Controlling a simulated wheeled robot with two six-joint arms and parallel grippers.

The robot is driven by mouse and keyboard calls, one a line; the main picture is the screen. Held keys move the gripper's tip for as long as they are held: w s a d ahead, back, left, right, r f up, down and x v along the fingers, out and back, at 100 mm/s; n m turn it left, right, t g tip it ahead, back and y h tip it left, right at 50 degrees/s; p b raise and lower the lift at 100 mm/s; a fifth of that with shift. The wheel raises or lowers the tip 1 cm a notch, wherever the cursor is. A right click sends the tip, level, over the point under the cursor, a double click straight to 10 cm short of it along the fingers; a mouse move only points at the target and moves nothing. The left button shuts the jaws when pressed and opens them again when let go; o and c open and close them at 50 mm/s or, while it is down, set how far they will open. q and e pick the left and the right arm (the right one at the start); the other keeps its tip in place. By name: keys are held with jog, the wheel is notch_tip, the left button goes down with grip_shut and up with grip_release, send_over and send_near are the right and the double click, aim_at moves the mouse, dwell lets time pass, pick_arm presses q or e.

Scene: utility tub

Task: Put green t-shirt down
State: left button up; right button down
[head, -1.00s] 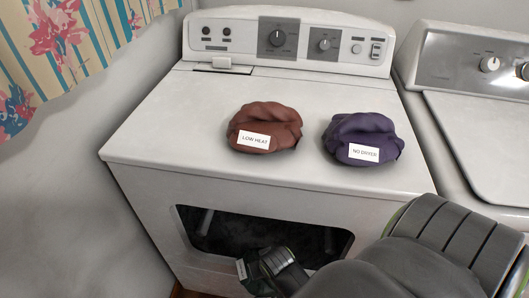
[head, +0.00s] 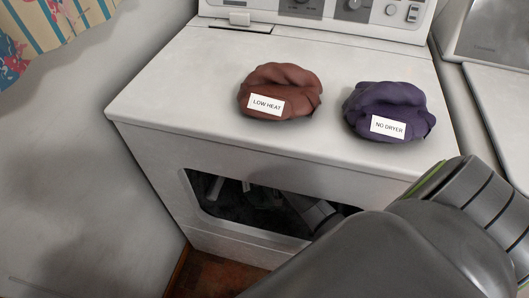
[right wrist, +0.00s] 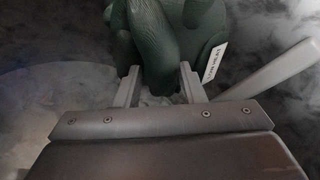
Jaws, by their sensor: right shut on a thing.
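The green t-shirt (right wrist: 155,35) is a dark green bundle at the top of the right wrist view, with a white label (right wrist: 215,62) on its right side. My right gripper (right wrist: 160,88) is shut on the t-shirt, one finger on each side of a fold. In the head view my right arm reaches through the front opening of the dryer (head: 150,110), and the t-shirt is hidden there. The drum interior (right wrist: 290,105) surrounds it in the wrist view. I cannot tell whether the shirt touches the drum. My left gripper is not in view.
A brown bundle labelled LOW HEAT (head: 280,90) and a purple bundle labelled NO DRYER (head: 388,110) lie on the dryer top. A pale drum fin (right wrist: 270,75) stands right of the gripper. The opening's edge surrounds my arm. Another machine (head: 500,100) stands at right.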

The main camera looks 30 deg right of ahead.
jog(key=w, duration=0.3)
jog(key=shift+w+d+b, duration=0.25)
jog(key=shift+d+b, duration=0.1)
jog(key=shift+d, duration=0.05)
jog(key=shift+s+a+f, duration=0.1)
jog(key=shift+a+f, duration=0.1)
jog(key=shift+f, duration=0.55)
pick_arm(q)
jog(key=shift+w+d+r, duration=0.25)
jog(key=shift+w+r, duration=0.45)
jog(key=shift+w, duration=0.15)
pick_arm(e)
jog(key=shift+d, duration=0.1)
jog(key=shift+f, duration=0.6)
jog(key=c, duration=0.9)
grip_release()
jog(key=shift+s, duration=0.1)
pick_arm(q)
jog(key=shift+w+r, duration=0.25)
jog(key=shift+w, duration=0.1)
